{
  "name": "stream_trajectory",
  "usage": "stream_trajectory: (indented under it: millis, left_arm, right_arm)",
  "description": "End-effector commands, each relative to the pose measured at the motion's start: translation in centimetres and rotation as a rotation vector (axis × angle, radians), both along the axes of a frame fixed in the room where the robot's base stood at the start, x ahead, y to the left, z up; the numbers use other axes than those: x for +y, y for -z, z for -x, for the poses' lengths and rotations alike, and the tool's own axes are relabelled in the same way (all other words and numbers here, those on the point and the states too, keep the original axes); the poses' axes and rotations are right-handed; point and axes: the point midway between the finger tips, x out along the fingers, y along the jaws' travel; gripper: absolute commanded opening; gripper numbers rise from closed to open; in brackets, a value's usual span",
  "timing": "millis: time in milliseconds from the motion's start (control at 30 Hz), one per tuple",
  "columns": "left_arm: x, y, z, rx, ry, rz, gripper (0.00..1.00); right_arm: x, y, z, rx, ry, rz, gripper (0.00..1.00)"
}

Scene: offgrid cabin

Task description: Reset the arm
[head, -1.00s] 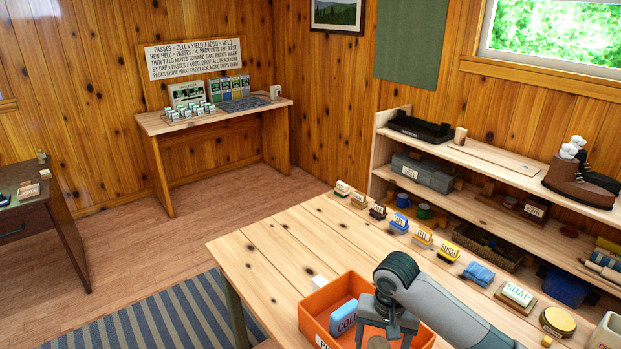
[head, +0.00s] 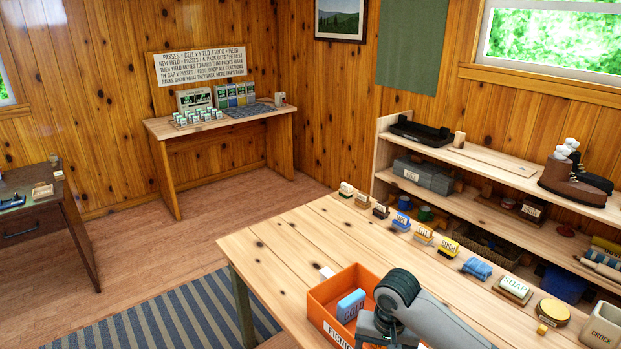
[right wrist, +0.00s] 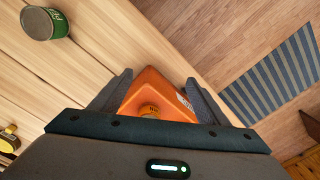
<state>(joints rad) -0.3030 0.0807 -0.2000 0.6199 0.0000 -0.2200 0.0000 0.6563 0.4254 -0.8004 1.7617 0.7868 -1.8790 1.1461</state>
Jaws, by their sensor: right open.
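My right arm comes in from the lower right in the head view. Its gripper (head: 385,333) is over the right part of an orange box (head: 325,313) on the wooden table, with its fingertips partly cut off by the frame edge. In the right wrist view the gripper (right wrist: 158,78) is open, its two fingers apart with nothing held between them. The orange box (right wrist: 152,88) shows beyond and between the fingers. A blue pack marked COLD (head: 351,305) lies inside the box, left of the gripper. My left gripper is not in view.
The table (head: 275,255) is bare left of the box. A row of small labelled items, a blue cloth (head: 477,268), soap (head: 514,287) and a round tin (head: 555,312) line its far edge. A shelf (head: 480,165) stands behind. A green can (right wrist: 44,22) shows in the wrist view.

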Motion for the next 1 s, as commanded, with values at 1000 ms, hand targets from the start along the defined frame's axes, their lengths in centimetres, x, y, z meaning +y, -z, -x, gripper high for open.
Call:
stream_trajectory:
  millis: [1000]
  left_arm:
    - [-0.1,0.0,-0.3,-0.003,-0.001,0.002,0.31]
  right_arm:
    - [4.1,7.6,15.2,-0.218,-0.332,-0.195,0.69]
